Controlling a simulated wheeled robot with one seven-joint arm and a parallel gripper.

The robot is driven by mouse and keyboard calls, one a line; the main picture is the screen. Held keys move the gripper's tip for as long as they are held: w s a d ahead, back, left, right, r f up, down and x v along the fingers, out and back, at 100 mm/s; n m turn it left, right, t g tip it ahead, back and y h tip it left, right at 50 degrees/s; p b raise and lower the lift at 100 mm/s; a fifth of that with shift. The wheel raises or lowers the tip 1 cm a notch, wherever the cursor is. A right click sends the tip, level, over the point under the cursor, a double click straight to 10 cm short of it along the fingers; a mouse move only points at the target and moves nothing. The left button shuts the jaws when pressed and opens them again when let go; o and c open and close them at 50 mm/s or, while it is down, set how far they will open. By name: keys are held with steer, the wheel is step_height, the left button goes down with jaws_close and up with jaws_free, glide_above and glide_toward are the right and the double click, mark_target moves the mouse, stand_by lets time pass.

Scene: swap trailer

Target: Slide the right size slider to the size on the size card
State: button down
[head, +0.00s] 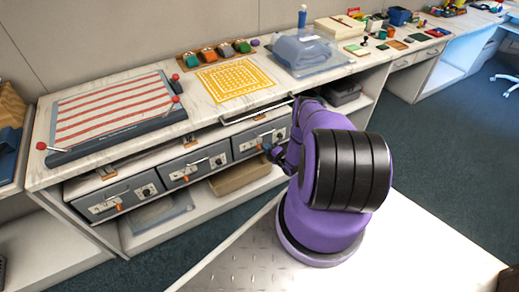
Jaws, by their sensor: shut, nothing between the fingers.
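A grey board with a red-and-white striped sheet (115,108) lies on the counter's left part. Red ball knobs stand at its edges: one at the left front (41,146), two at the right (175,77). Below the counter are three grey units with handles and dark dials: left (105,203), middle (190,170) and right (245,143). Each has an orange knob low on its front. My gripper (268,149) is small and partly hidden by my purple arm, close to the right unit's front; contact is unclear. It is shut and empty. I cannot identify the size sliders or size card.
A yellow patterned sheet (236,77), a row of coloured blocks (222,50) and a clear blue-grey cover (305,52) are on the counter. A shelf below holds a brown box (240,178). Open floor (435,150) lies at the right.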

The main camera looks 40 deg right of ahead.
mark_target(252, 149)
steer(key=shift+a, duration=0.15)
steer(key=shift+w+a, duration=0.3)
steer(key=shift+a, duration=0.95)
steer(key=shift+w+a, duration=0.35)
steer(key=shift+a, duration=0.9)
steer(key=shift+w+a, duration=0.3)
steer(key=shift+a, duration=0.95)
steer(key=shift+d, duration=0.15)
steer(key=shift+s+d, duration=0.2)
steer(key=shift+d, duration=0.35)
steer(key=s+a, duration=0.2)
steer(key=s, duration=0.7)
steer(key=shift+s+a, duration=0.15)
steer(key=shift+s, duration=0.2)
